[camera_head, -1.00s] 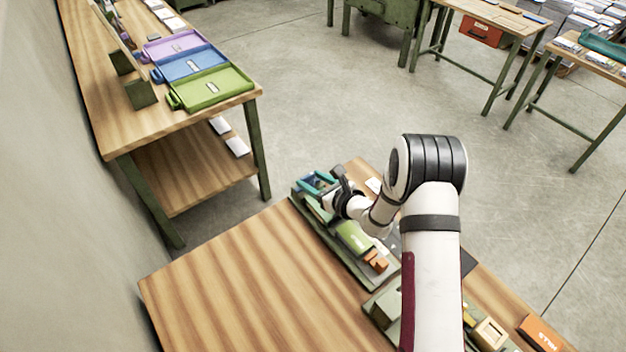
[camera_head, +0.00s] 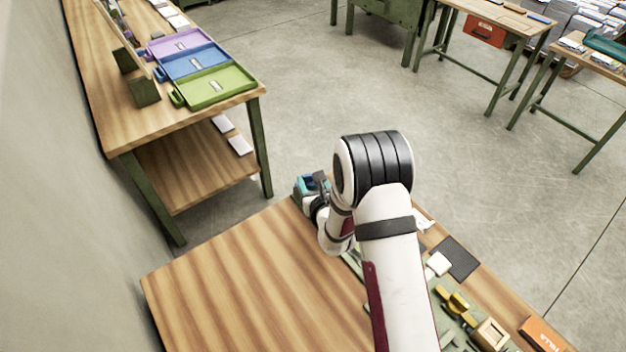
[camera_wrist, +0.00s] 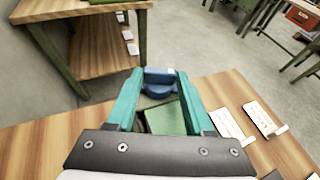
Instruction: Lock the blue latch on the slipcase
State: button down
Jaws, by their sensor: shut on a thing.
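The blue latch (camera_wrist: 158,84) shows between the tips of my gripper's teal fingers in the wrist view. My gripper (camera_wrist: 158,74) is shut on it, with a fingertip on each side. The green slipcase (camera_wrist: 166,118) lies just behind the latch, between the fingers. I cannot tell how far the latch is turned.
The near table (camera_head: 250,280) is bare on its left. Green fixtures with yellow parts (camera_head: 453,300), a wooden block (camera_head: 490,335) and an orange box (camera_head: 541,332) are at right. Purple, blue and green trays (camera_head: 213,86) lie on another table. White cards (camera_wrist: 262,118) lie right of the gripper.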

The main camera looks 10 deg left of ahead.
jog(key=shift+c, duration=1.4)
grip_release()
